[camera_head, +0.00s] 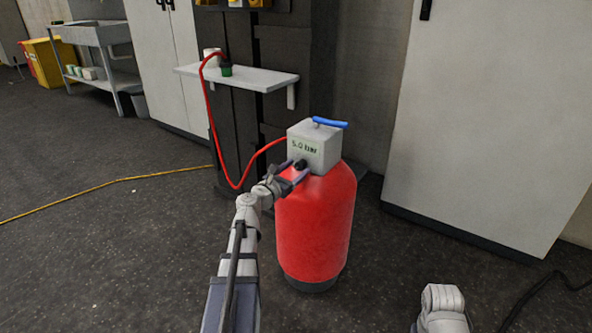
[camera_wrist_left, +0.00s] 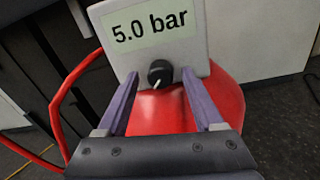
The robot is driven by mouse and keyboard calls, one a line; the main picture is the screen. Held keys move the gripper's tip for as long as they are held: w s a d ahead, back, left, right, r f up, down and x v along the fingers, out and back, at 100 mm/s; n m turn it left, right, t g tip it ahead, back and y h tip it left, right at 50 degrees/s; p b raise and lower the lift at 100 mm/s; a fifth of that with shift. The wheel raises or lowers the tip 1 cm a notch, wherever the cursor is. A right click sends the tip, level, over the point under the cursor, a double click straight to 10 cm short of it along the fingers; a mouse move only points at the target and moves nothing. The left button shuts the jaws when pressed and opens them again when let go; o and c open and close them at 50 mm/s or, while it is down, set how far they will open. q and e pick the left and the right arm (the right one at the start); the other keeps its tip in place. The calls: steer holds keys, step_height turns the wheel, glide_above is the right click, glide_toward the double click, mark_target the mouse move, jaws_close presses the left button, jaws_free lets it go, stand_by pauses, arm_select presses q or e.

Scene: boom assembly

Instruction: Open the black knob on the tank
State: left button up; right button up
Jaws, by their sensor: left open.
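The red tank (camera_head: 318,230) stands upright on the floor with a grey box (camera_head: 325,148) on top that reads "5.0 bar". The black knob (camera_head: 300,164) is on the front of this box, low down. In the left wrist view the knob (camera_wrist_left: 160,73) is round with a white pointer mark slanting down to the left. My left gripper (camera_head: 296,168) is open, its two fingers on either side of the knob. In the left wrist view the left gripper (camera_wrist_left: 158,95) shows gaps between fingers and knob. Part of my right arm shows at lower right; its gripper is not visible.
A blue lever (camera_head: 330,122) sits on top of the box. A red hose (camera_head: 213,120) loops from the box to a wall shelf (camera_head: 240,78). A white cabinet (camera_head: 480,120) stands behind on the right. A yellow cable (camera_head: 110,184) crosses open floor on the left.

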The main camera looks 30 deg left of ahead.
arm_select(q)
jaws_close()
stand_by(0.4)
